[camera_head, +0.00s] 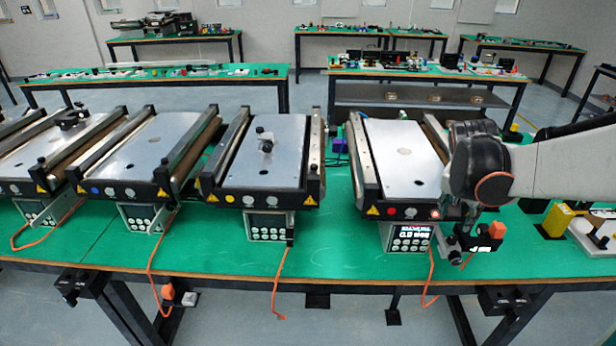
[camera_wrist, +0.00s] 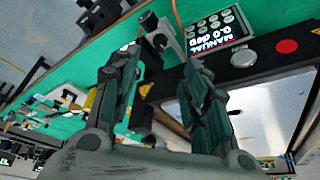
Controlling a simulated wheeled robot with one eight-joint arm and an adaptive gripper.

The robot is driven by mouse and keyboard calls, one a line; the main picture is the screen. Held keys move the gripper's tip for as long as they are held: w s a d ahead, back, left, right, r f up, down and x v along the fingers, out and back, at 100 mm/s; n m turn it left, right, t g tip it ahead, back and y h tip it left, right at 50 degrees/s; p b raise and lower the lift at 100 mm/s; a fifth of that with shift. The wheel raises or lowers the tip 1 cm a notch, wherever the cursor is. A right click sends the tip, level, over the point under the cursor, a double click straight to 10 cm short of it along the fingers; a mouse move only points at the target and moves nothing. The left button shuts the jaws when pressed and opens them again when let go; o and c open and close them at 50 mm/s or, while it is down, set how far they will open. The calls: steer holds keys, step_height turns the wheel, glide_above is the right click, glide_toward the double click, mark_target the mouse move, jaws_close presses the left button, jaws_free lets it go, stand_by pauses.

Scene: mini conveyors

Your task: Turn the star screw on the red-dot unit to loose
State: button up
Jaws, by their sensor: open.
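The red-dot unit is the rightmost mini conveyor (camera_head: 404,160), with a red dot (camera_head: 391,211) on its front edge. The dot also shows in the wrist view (camera_wrist: 286,47), beside a silver button (camera_wrist: 242,57). Its lit display (camera_wrist: 212,42) reads MANUAL and what looks like 0.0 deg. A black knob (camera_wrist: 149,20) sits on a pale bracket (camera_wrist: 171,36) beside the control box; it seems to be the star screw, but its lobes are unclear. My gripper (camera_wrist: 160,62) is open, its fingers apart and pointing towards the bracket. No contact shows. In the head view, my wrist partly hides this corner.
More conveyors stand to the left, including a yellow-dot unit (camera_head: 265,155) and a blue-dot unit (camera_head: 130,150). An orange cable (camera_head: 431,280) hangs in front. A yellow block (camera_head: 556,220) and a white item lie on the green table (camera_head: 340,260) at right.

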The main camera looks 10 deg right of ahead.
mark_target(452, 240)
steer(key=b+x, duration=0.4)
steer(key=x, duration=0.8)
steer(key=shift+w+d+f, duration=0.15)
steer(key=shift+w+f, duration=0.05)
steer(key=shift+f, duration=0.15)
jaws_close()
